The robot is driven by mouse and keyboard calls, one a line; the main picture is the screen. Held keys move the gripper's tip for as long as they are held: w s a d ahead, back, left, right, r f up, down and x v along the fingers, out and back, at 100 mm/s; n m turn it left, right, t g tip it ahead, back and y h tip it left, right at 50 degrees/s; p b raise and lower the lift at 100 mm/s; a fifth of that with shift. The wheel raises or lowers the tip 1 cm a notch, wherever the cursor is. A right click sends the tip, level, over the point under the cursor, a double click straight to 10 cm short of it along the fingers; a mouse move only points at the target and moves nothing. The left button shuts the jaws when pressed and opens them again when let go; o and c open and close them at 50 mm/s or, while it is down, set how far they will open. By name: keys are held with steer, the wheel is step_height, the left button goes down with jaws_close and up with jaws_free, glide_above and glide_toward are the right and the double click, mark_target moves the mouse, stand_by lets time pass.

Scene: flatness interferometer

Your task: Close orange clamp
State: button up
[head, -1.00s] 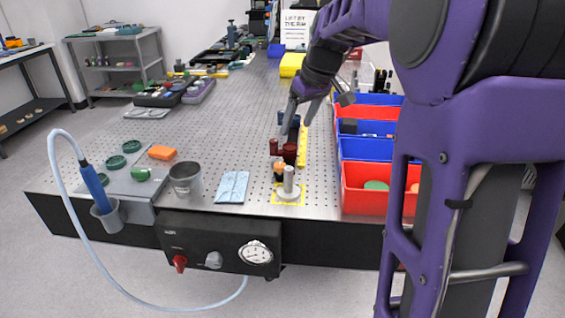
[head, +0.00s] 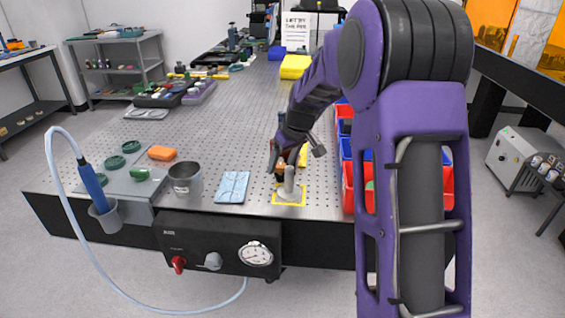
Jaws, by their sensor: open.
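The small orange clamp (head: 280,169), with a dark part beside it, is by a grey post (head: 289,182) on a round base inside a yellow-outlined square at the table's front. My gripper (head: 282,160) is open, with its fingers pointing down right at the clamp and post. The fingers partly cover the clamp. I cannot tell whether they touch it, or how the clamp's lever stands.
Red and blue bins (head: 348,185) stand to the right, partly behind my arm. A gauge box (head: 218,246) hangs at the front edge.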

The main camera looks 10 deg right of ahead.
jaws_close()
stand_by(0.3)
stand_by(0.3)
steer(key=m, duration=0.1)
steer(key=m+h+p, duration=0.1)
steer(key=m, duration=0.2)
steer(key=shift+a+r+t, duration=0.15)
steer(key=shift+a+t, duration=0.1)
steer(key=shift+t, duration=0.05)
steer(key=m+h+p, duration=0.2)
steer(key=m, duration=0.2)
steer(key=shift+a, duration=0.2)
steer(key=m+h+p, duration=0.1)
steer(key=m, duration=0.1)
steer(key=m+g, duration=0.1)
steer(key=m, duration=0.2)
steer(key=shift+w+a+h+p, duration=0.1)
steer(key=shift+a+h+p, duration=0.05)
steer(key=shift+h+p, duration=0.25)
steer(key=shift+w+m+g+h+p, duration=0.1)
steer(key=shift+m+g+h+p, duration=0.45)
steer(key=shift+m, duration=1.35)
